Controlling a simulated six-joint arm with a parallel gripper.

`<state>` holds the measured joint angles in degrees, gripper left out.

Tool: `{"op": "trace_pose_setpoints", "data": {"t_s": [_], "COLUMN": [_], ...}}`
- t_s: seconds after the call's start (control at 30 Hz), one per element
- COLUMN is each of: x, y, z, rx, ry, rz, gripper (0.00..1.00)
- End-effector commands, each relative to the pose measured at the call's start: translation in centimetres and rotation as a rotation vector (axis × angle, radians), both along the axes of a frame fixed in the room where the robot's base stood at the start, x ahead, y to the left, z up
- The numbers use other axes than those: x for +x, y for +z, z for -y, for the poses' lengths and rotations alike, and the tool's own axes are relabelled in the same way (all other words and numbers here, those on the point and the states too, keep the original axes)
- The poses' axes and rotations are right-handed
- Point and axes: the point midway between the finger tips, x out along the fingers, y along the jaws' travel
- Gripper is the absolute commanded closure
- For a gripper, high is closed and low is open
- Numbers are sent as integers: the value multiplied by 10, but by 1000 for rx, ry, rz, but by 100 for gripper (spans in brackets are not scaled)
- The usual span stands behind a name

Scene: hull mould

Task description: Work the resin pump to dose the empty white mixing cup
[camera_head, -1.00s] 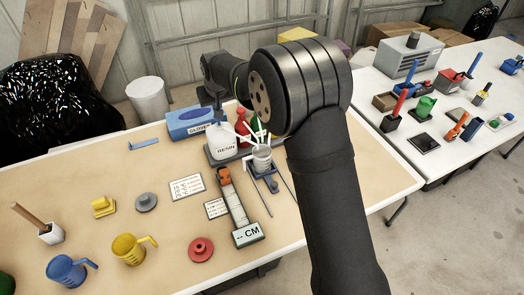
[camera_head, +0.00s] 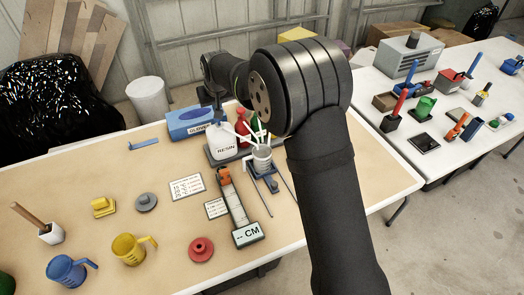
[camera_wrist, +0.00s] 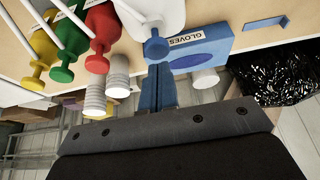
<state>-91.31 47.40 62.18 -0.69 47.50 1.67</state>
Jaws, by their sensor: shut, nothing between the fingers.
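The white resin bottle (camera_head: 224,146) stands on a dark tray at the back of the tan table. In the wrist view its white body (camera_wrist: 158,10) is at the top, with a blue pump head (camera_wrist: 155,48) facing me. My gripper (camera_wrist: 160,68) has its blue fingers shut and empty, close to the pump head; I cannot tell whether they touch it. In the head view my arm partly hides the gripper. A pale ribbed cup (camera_head: 262,158) with white sticks above it stands right of the bottle; its inside is not clear, and I cannot confirm it is the mixing cup.
Red (camera_wrist: 101,22), green (camera_wrist: 72,45) and yellow (camera_wrist: 40,52) pump-topped bottles stand beside the resin. A blue glove box (camera_head: 190,122) is behind left. Pale ribbed stacks (camera_wrist: 118,76) show near the table edge. A scale-like device (camera_head: 247,234) lies in front.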

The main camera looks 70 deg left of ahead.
Motion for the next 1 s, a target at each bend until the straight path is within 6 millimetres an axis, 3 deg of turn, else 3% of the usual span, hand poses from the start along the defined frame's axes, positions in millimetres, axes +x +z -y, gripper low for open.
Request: {"op": "trace_pose_setpoints", "data": {"t_s": [0.4,1.0], "x": [0,0], "y": [-2,-28], "z": [0,0], "rx": [-1,-1], "ry": [0,0], "rz": [0,0], "gripper": [100,100]}}
